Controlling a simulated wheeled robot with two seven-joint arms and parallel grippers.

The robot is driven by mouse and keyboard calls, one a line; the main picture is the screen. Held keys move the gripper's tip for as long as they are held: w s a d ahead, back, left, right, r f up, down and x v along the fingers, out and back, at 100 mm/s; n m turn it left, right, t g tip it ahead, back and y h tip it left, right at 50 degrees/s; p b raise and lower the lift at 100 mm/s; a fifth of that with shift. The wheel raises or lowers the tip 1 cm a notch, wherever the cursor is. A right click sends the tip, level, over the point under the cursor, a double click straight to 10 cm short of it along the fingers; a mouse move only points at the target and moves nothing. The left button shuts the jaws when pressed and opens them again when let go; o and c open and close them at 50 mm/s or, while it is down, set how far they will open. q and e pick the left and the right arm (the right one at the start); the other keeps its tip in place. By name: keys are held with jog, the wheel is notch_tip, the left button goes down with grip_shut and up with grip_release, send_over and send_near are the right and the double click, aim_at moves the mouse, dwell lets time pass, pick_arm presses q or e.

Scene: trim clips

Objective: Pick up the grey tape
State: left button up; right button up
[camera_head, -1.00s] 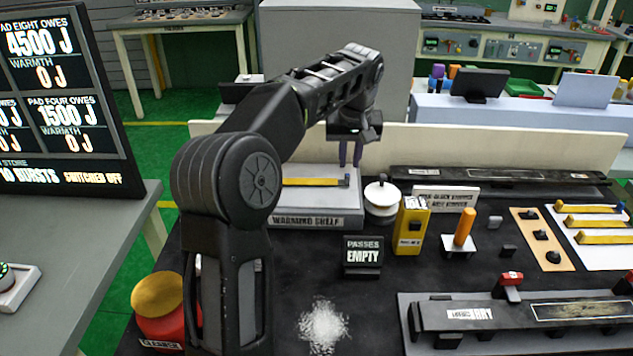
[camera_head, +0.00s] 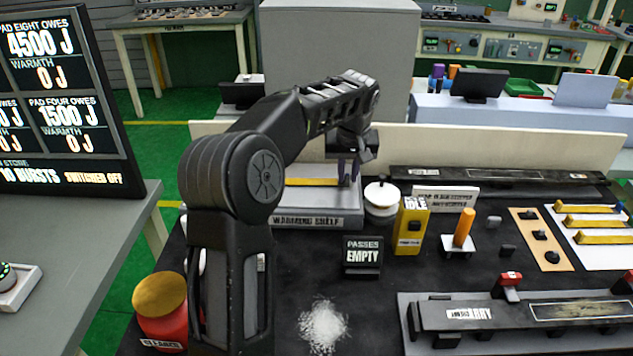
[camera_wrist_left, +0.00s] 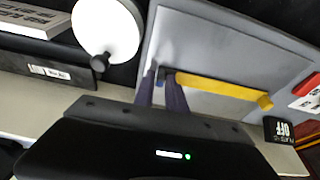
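I cannot single out a thing that is clearly the grey tape. My right gripper is out of view.
A white round-topped pot (camera_head: 381,194) stands just right of the shelf. A yellow box (camera_head: 411,228) and an orange cylinder (camera_head: 464,228) are further right. A cream board (camera_head: 480,146) runs behind. Several yellow strips lie on a white mat (camera_head: 568,238).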

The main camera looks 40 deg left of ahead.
pick_arm(q)
jog(key=shift+c, duration=0.3)
grip_shut()
dwell(0.5)
